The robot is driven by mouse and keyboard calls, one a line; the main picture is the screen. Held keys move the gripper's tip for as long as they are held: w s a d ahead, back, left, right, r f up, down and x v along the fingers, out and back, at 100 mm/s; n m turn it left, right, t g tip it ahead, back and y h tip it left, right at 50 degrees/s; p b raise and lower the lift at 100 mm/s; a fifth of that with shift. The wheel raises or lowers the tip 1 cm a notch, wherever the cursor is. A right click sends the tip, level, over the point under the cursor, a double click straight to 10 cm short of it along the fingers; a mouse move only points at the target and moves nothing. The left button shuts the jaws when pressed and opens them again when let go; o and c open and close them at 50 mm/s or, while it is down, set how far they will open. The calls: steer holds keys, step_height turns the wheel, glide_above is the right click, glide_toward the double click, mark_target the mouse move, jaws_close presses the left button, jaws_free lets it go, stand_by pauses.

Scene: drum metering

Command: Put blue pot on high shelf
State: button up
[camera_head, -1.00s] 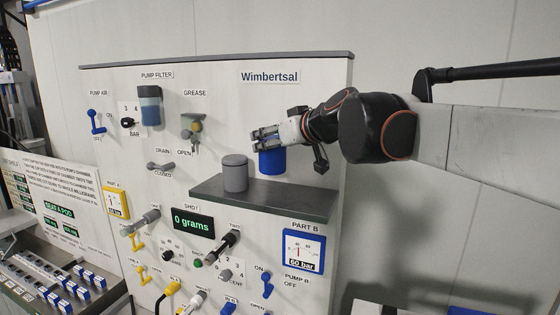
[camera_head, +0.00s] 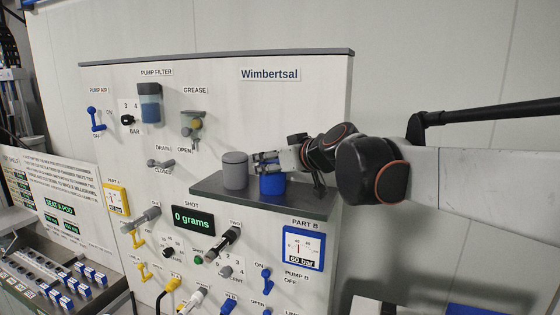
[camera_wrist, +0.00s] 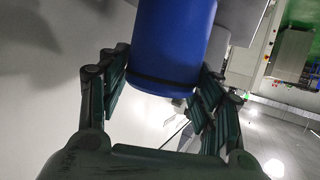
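The blue pot (camera_head: 272,185) is upright at the grey shelf (camera_head: 222,199), just right of a grey pot. Its bottom is at the shelf surface; I cannot tell if it fully rests there. My gripper (camera_head: 266,163) reaches in from the right, at the pot's upper part. In the wrist view the blue pot (camera_wrist: 172,45) lies between my two fingers (camera_wrist: 165,72), which look closed against its sides. The fingertips are partly hidden by the pot there.
The grey pot (camera_head: 235,171) stands on the shelf close to the left of the blue pot. The panel behind carries a pump filter (camera_head: 150,103), a grease valve (camera_head: 192,124) and a shot display (camera_head: 192,220). The shelf's front left part is clear.

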steer(key=shift+o, duration=0.6)
steer(key=shift+r, duration=0.1)
steer(key=shift+s+d+r, duration=0.1)
steer(key=b+v, duration=0.1)
steer(key=v, duration=1.1)
steer(key=s+d+f+m+g+h, duration=0.1)
steer(key=s+d+f+m+h, duration=0.1)
steer(key=s+d+f, duration=0.3)
steer(key=s+d+f+m+g+h, duration=0.2)
steer(key=s+d+f, duration=0.4)
steer(key=s+f, duration=0.4)
steer(key=s+d+f+m+g+h, duration=0.1)
steer(key=s+d+f+m+h, duration=0.2)
steer(key=f, duration=1)
steer(key=s+d+h, duration=0.1)
steer(key=s+d, duration=0.2)
steer(key=s, duration=0.2)
steer(key=shift+f, duration=0.35)
steer(key=shift+s, duration=0.15)
